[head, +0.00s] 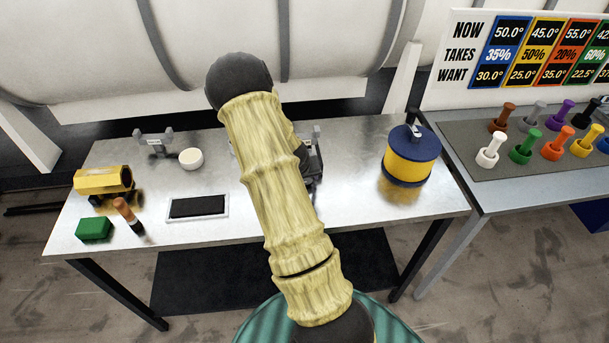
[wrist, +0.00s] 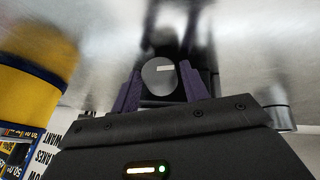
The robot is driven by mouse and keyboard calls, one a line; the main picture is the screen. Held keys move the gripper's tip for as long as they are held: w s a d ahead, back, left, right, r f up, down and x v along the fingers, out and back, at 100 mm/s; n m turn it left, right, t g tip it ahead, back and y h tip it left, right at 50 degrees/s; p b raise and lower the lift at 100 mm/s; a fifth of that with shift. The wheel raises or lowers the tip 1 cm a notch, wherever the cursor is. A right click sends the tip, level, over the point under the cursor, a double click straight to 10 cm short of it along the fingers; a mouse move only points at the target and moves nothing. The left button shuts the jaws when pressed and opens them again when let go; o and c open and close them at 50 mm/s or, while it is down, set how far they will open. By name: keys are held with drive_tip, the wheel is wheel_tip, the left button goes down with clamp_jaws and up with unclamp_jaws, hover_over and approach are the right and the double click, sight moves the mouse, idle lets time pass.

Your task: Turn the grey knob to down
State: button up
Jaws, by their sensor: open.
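The grey knob (wrist: 158,76) is a round disc on a dark block (wrist: 162,97) in the wrist view. A short white mark runs from near its middle toward the right of the picture. My gripper (wrist: 160,68) is open, with one purple finger on each side of the knob. I cannot tell whether the fingers touch it. In the head view my arm hides the knob and my gripper; only part of a dark device (head: 314,163) shows to the right of the arm.
A yellow and blue drum (head: 409,157) stands right on the metal table (head: 345,205). A white bowl (head: 191,159), black pad (head: 198,207), green block (head: 94,228), brown-handled tool (head: 124,210) and yellow roller (head: 104,181) lie left. Coloured pegs (head: 558,145) stand on the right table.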

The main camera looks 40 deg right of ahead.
drive_tip(key=shift+r, duration=0.1)
drive_tip(key=b+v, duration=0.2)
drive_tip(key=v, duration=1.5)
drive_tip(key=shift+r, duration=0.1)
drive_tip(key=s+a+n+y, duration=0.2)
drive_tip(key=s+a+n, duration=0.1)
drive_tip(key=a, duration=0.8)
drive_tip(key=s+a+n+y, duration=0.2)
drive_tip(key=s+a, duration=0.4)
drive_tip(key=a, duration=0.5)
drive_tip(key=shift+s+n+y, duration=0.3)
drive_tip(key=shift+n+y, duration=0.1)
drive_tip(key=shift+n, duration=0.1)
drive_tip(key=shift+w+r, duration=0.1)
drive_tip(key=shift+c, duration=1)
drive_tip(key=shift+d, duration=0.1)
